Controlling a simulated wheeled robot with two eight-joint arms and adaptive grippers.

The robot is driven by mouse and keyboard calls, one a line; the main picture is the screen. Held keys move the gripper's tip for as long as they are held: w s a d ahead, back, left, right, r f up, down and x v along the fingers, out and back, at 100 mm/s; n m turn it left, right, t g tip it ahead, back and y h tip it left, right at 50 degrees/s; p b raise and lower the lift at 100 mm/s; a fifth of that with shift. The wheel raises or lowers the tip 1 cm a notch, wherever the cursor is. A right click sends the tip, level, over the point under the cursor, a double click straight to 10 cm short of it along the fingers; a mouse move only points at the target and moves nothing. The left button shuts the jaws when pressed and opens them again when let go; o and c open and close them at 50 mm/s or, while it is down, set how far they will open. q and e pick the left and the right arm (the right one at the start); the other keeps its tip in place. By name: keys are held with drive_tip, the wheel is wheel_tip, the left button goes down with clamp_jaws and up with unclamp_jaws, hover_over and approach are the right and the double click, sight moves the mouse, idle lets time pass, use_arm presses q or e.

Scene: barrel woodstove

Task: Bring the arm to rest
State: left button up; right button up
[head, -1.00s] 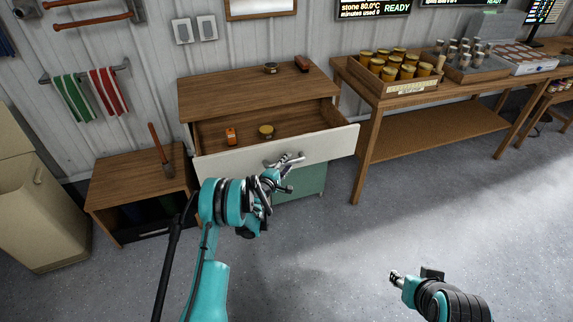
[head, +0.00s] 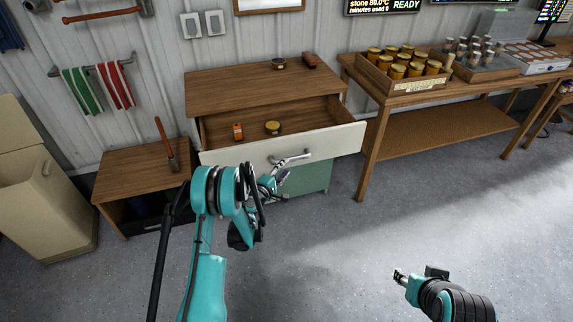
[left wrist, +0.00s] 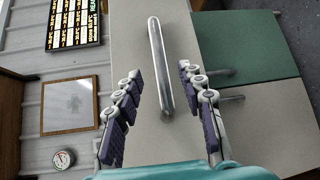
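My left gripper (head: 277,182) is in front of the open drawer (head: 222,157), just below its metal handle (head: 291,158). In the left wrist view my left gripper (left wrist: 160,72) is open, with its two padded fingers apart. The handle (left wrist: 160,65) shows beyond and between the fingers, and nothing is gripped. The drawer stands pulled out, with an orange bottle (head: 237,131) and a yellow-lidded jar (head: 272,128) in it. My right gripper (head: 400,276) is low at the right over the floor, and its fingers are too small to read.
A low wooden cabinet (head: 130,180) with an upright wooden-handled tool stands left of the dresser. A workbench (head: 375,100) with a crate of jars (head: 385,80) stands to the right. A beige bin (head: 50,205) is at far left. The floor in front is clear.

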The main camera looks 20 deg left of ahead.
use_arm(q)
drive_tip(key=s+d+r+m+g, duration=0.2)
drive_tip(key=s+d+r+m, duration=0.15)
drive_tip(key=r, duration=0.25)
drive_tip(key=s+d+r+m+g+h, duration=0.1)
drive_tip(key=s+d+r+m, duration=0.2)
drive_tip(key=s+r, duration=0.25)
drive_tip(key=s+d+r+m+g, duration=0.2)
drive_tip(key=s+d+r+m, duration=0.1)
drive_tip(key=r, duration=0.4)
drive_tip(key=s+a+m+g+y, duration=0.2)
drive_tip(key=s+m, duration=0.6)
drive_tip(key=s, duration=2.1)
drive_tip(key=shift+f+g+y, duration=0.25)
drive_tip(key=shift+g+y, duration=0.75)
drive_tip(key=shift+y, duration=0.1)
